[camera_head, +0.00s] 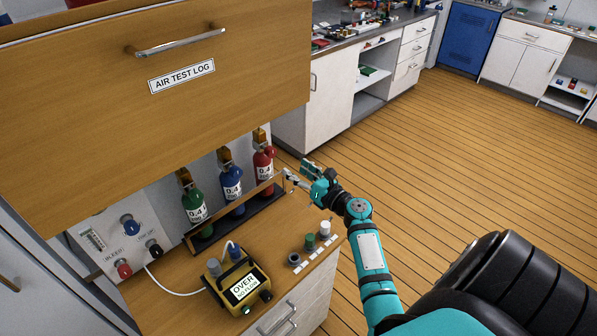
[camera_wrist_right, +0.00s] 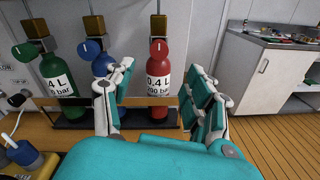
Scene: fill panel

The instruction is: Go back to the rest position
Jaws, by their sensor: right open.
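My right gripper (camera_head: 298,177) reaches in from the lower right, just right of the bottle rack. In the right wrist view its two fingers (camera_wrist_right: 160,105) are spread apart with nothing between them touching them. The red bottle (camera_head: 263,164) stands upright beyond the gap; in the right wrist view the red bottle (camera_wrist_right: 159,78) shows between the fingers. The blue bottle (camera_head: 231,183) and green bottle (camera_head: 194,206) stand to its left behind the rack rail (camera_head: 240,211). My left gripper is not in view.
A yellow meter (camera_head: 238,287) reading "OVER" sits on the wooden counter (camera_head: 180,275), near several small caps (camera_head: 310,242). A panel with knobs (camera_head: 122,240) is at left. The big "AIR TEST LOG" drawer front (camera_head: 160,110) overhangs the bottles. The floor (camera_head: 440,150) at right is clear.

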